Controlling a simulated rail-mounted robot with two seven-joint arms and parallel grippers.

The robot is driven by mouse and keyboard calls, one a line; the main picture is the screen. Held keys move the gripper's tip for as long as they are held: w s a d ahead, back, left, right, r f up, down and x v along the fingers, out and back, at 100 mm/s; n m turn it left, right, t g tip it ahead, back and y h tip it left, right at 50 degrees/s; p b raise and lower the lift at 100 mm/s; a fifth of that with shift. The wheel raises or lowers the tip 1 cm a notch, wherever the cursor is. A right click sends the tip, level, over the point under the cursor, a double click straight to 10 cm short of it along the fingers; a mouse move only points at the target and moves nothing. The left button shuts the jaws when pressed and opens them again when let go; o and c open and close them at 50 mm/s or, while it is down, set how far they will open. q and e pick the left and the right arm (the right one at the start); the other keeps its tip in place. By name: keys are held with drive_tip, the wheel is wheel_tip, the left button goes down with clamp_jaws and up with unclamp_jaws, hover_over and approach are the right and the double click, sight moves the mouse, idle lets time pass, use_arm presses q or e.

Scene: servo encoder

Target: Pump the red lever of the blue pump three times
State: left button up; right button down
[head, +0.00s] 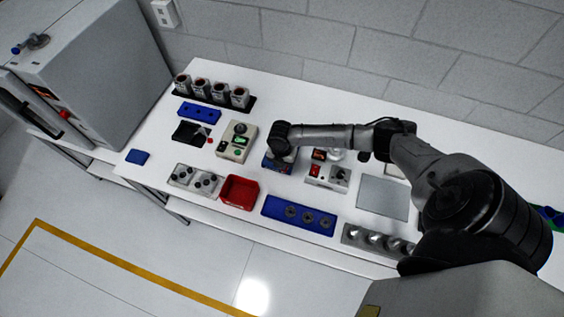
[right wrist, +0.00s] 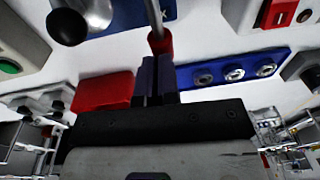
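The blue pump (head: 272,166) stands mid-table in the head view, partly hidden under my right arm's end. In the right wrist view a bit of its blue body (right wrist: 168,10) shows at the top edge. Its lever is a grey rod with a red grip (right wrist: 161,44) at the end. My right gripper (right wrist: 156,62) has its two dark fingers close together, with the tips right at the red grip. They look shut and touching or nearly touching it; the grip does not clearly lie between them. In the head view the fingers are hidden. My left gripper is out of view.
A green-button box (head: 237,142) stands left of the pump and a red-switch box (head: 328,170) right of it. A red bin (head: 239,192) and a blue tray with round parts (head: 299,215) lie in front. A grey plate (head: 382,197) lies farther right.

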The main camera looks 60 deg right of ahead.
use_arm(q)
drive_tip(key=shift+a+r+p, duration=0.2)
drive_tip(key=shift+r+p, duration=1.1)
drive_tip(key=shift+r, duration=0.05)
use_arm(e)
wheel_tip(320, 180, up, 14)
drive_tip(key=w+a, duration=0.1)
drive_tip(key=shift+a, duration=0.35)
drive_tip(key=shift+f, duration=0.1)
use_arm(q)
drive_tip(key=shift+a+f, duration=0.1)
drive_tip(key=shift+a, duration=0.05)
use_arm(e)
drive_tip(key=shift+w, duration=0.15)
use_arm(q)
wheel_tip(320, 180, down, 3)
drive_tip(key=b, duration=0.3)
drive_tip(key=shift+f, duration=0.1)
use_arm(e)
drive_tip(key=d+r+y, duration=0.1)
drive_tip(key=d+r, duration=0.1)
drive_tip(key=d, duration=0.1)
drive_tip(key=w+d+y, duration=0.1)
drive_tip(key=d, duration=0.1)
drive_tip(key=shift+r+g+y, duration=0.3)
drive_tip(key=shift+r+g, duration=0.1)
